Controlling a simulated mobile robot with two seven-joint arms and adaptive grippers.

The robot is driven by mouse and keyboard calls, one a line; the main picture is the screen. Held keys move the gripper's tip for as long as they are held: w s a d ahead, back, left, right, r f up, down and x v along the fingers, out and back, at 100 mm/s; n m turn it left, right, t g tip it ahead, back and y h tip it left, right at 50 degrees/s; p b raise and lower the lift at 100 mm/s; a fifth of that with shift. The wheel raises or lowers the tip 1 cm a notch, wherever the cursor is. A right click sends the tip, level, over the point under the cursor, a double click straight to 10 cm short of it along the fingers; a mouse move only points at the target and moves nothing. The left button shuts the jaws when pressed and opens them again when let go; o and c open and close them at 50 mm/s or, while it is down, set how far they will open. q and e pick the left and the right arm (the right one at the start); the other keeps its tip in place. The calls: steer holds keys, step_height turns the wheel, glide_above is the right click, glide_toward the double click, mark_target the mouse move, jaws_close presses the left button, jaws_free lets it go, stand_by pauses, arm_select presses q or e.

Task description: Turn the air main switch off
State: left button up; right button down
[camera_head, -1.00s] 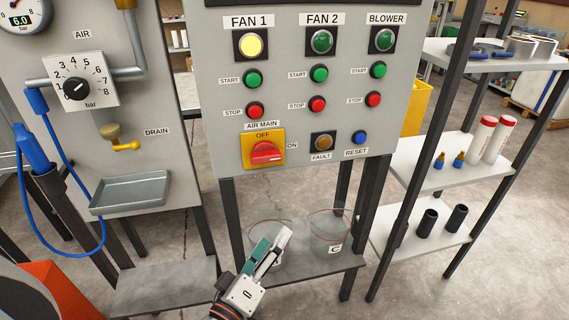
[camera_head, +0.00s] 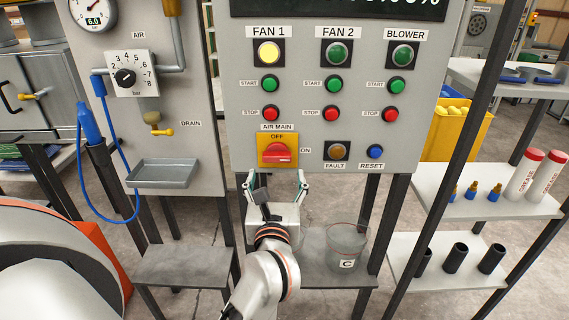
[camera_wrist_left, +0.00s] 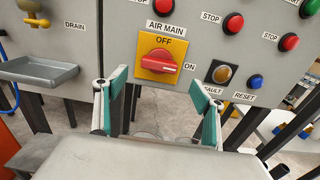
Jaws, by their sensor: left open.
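The air main switch (camera_head: 278,152) is a red rotary knob on a yellow plate, low on the grey control panel, with OFF marked above and ON to its right. Its handle lies roughly sideways, its white mark toward the ON side. In the left wrist view the switch (camera_wrist_left: 158,63) is ahead, between and beyond the fingers. My left gripper (camera_head: 276,182) is open and empty, just below and in front of the switch; its teal-padded fingers also show in the left wrist view (camera_wrist_left: 160,103). They do not touch the knob. My right gripper is not in view.
The fault lamp (camera_head: 337,151) and blue reset button (camera_head: 375,151) sit right of the switch, with red stop buttons (camera_head: 271,113) above. A grey tray (camera_head: 162,174) is left. A clear container (camera_head: 346,247) stands on the shelf below.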

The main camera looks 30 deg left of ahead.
mark_target(277, 160)
arm_select(q)
steer(key=x, duration=0.7)
steer(key=shift+w+a+p, duration=0.2)
steer(key=shift+w+p, duration=0.15)
steer(key=c, duration=1.1)
